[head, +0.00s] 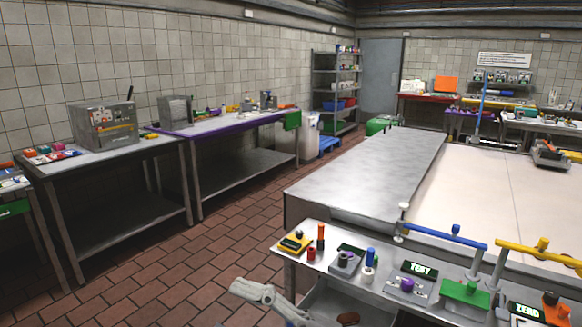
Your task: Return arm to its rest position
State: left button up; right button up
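A pale grey part of one of my arms (262,294) shows at the bottom of the head view, left of the near workbench. It angles from the bottom edge up to the left, and the rest is cut off by the frame. I cannot tell which arm it is. No gripper fingers can be made out, and nothing held is seen.
The near steel workbench (285,262) carries a yellow device (296,241), small coloured bottles and several machines. Long tables (115,155) line the left wall. The tiled floor (190,265) between is clear.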

jog(key=w+d+f+m+t+h, duration=0.2)
jog(key=w+d+m+t+h, duration=0.3)
jog(key=d+m+t+h, duration=0.4)
jog(key=w+d+f+m+t+h, duration=0.2)
jog(key=w+d+m+t+h, duration=0.4)
jog(key=m, duration=0.4)
jog(key=s+d+f+m+g+h, duration=0.2)
jog(key=d+f+m+h, duration=0.15)
jog(key=f, duration=0.45)
jog(key=s+d+f+m+g+h, duration=0.2)
jog(key=d+f+g+h, duration=0.1)
jog(key=d+f, duration=0.3)
jog(key=s+d+f+g, duration=0.3)
jog(key=s+f+g, duration=0.8)
jog(key=s+f, duration=0.95)
notch_tip(320, 180, down, 23)
jog(key=s+g, duration=0.1)
jog(key=s, duration=0.2)
pick_arm(q)
jog(key=shift+w, duration=0.25)
pick_arm(e)
jog(key=s+d+f+g, duration=0.1)
jog(key=s+d+f, duration=0.2)
jog(key=s+f, duration=1.3)
jog(key=shift+s+f+g, duration=0.2)
jog(key=shift+f+g, duration=0.05)
jog(key=shift+g, duration=0.05)
